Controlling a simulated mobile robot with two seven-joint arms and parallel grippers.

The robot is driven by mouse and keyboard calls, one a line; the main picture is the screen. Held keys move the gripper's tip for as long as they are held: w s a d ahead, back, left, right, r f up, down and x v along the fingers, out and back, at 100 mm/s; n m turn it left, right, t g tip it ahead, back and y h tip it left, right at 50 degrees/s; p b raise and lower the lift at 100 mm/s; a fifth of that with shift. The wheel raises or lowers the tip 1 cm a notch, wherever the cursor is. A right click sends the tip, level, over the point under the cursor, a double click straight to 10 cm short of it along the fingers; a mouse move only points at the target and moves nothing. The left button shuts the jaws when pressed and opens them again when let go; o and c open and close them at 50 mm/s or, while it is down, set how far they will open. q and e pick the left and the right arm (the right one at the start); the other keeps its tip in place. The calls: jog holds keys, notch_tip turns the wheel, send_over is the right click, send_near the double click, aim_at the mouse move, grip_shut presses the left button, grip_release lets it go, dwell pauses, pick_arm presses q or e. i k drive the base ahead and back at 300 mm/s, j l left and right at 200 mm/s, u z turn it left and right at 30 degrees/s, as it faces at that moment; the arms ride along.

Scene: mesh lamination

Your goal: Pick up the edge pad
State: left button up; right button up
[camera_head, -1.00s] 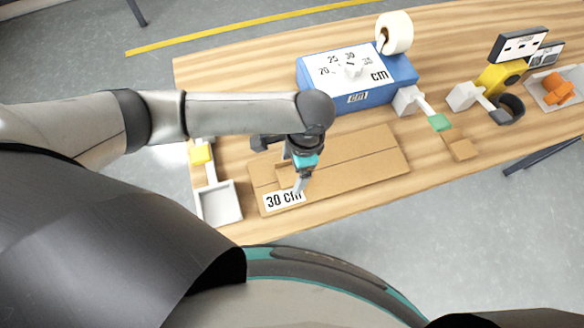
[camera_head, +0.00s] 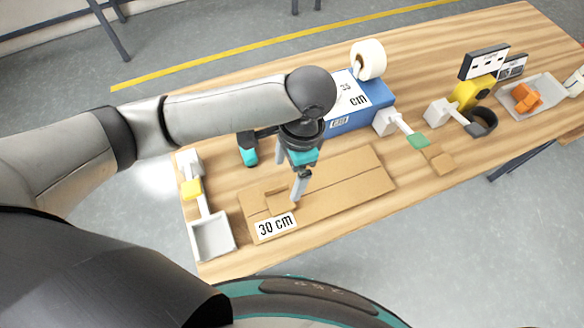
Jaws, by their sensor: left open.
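Which piece is the edge pad is not clear. A small tan piece (camera_head: 277,203) lies on a flat cardboard panel (camera_head: 345,180) marked "30 cm", and another small tan block (camera_head: 442,163) lies at the right beside a green pad (camera_head: 418,140). My left gripper (camera_head: 273,180) is open above the left part of the panel, its fingers spread. One finger stands over the small tan piece; whether it touches is unclear. My left arm hides part of the blue box. My right gripper is not in view.
A blue box (camera_head: 375,107) with a white tape roll (camera_head: 368,60) stands behind the panel. A grey tray (camera_head: 212,238) is at the near left. A yellow device (camera_head: 473,92) and a tray (camera_head: 545,88) with orange pieces (camera_head: 525,97) are at the right.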

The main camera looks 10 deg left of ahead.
aim_at(443, 163)
jog(key=z, duration=1.1)
jog(key=i+l, duration=0.2)
jog(key=i, duration=0.2)
jog(key=i+l+z, duration=0.1)
jog(key=i, duration=0.3)
jog(key=l, duration=0.1)
